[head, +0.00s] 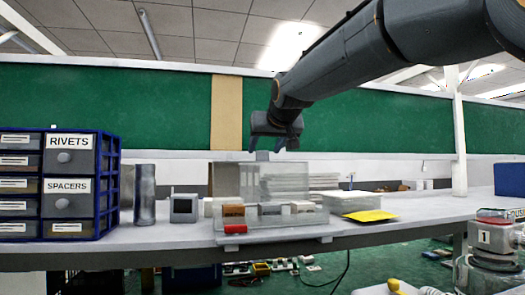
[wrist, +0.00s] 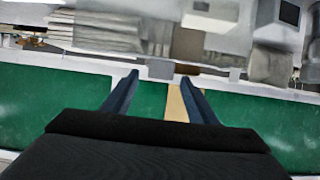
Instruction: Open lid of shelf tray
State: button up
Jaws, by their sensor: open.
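The clear, greyish tray (head: 272,240) sits on the front of the grey bench, with small boxes and a red piece at its front edge. A translucent panel (head: 226,180), which looks like its lid, stands upright at its back with a small grey tab (head: 262,156) on its top edge. My gripper (head: 275,147) points down just above this tab, with its fingers apart. In the wrist view, which is turned over, the tab (wrist: 160,68) shows between the tips of my open gripper (wrist: 159,76). I cannot tell whether a finger touches it.
A blue drawer cabinet (head: 104,185) labelled RIVETS and SPACERS, a metal cylinder (head: 145,194) and a small grey device (head: 184,208) stand left of the tray. A yellow sheet (head: 370,215) lies to the right. Canister pumps (head: 492,258) stand at front right. The right bench top is mostly clear.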

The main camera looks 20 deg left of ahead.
aim_at(263, 152)
jog(key=shift+p+x, duration=0.5)
jog(key=shift+x, duration=1.4)
jog(key=shift+c, duration=0.3)
grip_shut()
